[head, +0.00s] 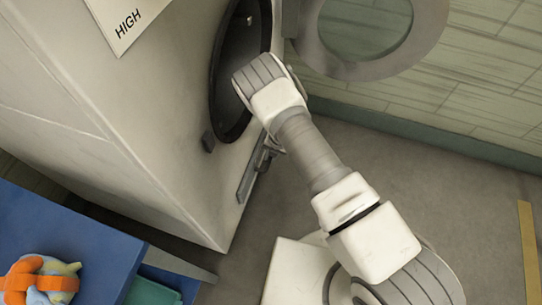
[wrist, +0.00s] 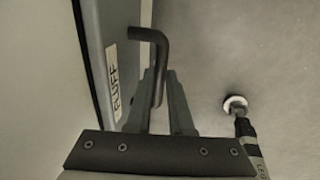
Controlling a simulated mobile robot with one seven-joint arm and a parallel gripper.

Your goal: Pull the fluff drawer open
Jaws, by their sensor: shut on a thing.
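The fluff drawer (wrist: 96,60) is a grey panel low on the pale machine, with a white "FLUFF" label (wrist: 116,84) on its front. A dark bent handle (wrist: 150,36) stands out from it. My gripper (wrist: 164,80) is shut on the handle, which runs down between its fingers. In the head view the drawer shows as a narrow grey strip (head: 247,178) near the machine's lower edge. My arm reaches down in front of it and partly hides the gripper. The drawer front looks close to the machine; I cannot tell whether any gap shows.
The machine's round opening (head: 227,110) is above the drawer, and its door (head: 415,35) hangs wide open at the upper right. A blue table (head: 60,235) with an orange and blue bundle (head: 42,280) stands lower left.

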